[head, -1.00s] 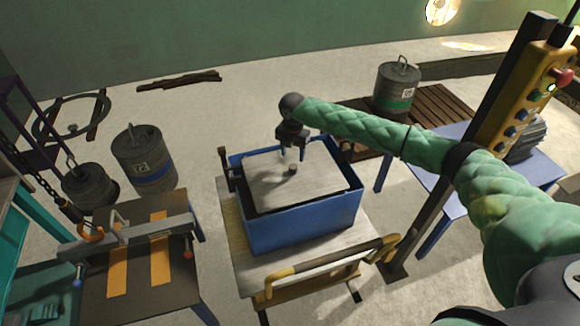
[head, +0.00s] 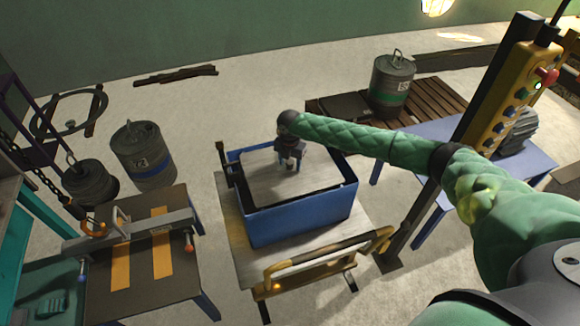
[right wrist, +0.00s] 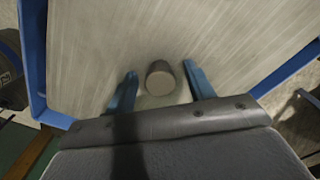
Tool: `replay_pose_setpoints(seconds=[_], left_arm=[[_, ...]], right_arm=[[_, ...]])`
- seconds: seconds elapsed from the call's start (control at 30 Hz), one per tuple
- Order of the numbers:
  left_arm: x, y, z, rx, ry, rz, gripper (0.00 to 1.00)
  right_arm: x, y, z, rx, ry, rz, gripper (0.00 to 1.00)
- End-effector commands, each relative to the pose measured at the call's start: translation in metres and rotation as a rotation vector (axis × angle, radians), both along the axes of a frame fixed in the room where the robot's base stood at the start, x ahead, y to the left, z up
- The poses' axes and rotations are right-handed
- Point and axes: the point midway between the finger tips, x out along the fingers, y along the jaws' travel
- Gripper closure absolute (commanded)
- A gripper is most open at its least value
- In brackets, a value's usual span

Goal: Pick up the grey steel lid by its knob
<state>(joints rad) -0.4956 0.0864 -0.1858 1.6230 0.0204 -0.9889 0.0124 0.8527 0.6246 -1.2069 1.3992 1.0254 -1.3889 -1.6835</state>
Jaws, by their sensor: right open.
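The grey steel lid (head: 262,182) lies flat in the top of the blue bin (head: 300,218), which stands on a wooden-topped cart. In the right wrist view the lid (right wrist: 100,45) fills most of the picture. Its round dark knob (right wrist: 160,78) sits between the two blue fingers of my right gripper (right wrist: 160,88). The fingers are open, with a gap on each side of the knob. In the head view my right gripper (head: 290,165) is low over the lid and hides the knob. My left gripper is not in view.
The cart's yellow and black handle (head: 320,262) is at its front. A table with a grey beam (head: 130,235) stands at left, near a drum (head: 143,155) and hanging weights (head: 88,185). A control post (head: 510,90) and blue table (head: 430,140) are at right.

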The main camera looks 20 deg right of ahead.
Motion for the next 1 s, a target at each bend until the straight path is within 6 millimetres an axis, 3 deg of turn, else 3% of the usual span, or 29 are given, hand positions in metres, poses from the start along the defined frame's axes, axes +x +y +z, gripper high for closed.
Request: replay_pose_setpoints(seconds=[0.27,0.53,1.0], left_arm=[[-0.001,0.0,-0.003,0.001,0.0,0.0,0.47],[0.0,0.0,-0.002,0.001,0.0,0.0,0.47],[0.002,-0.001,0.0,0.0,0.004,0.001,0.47]], right_arm=[[0.0,0.0,-0.003,0.0,0.0,0.0,0.46],[0.0,0.0,-0.003,0.0,0.0,0.0,0.99],[0.002,0.0,0.011,0.002,-0.005,0.0,1.0]])
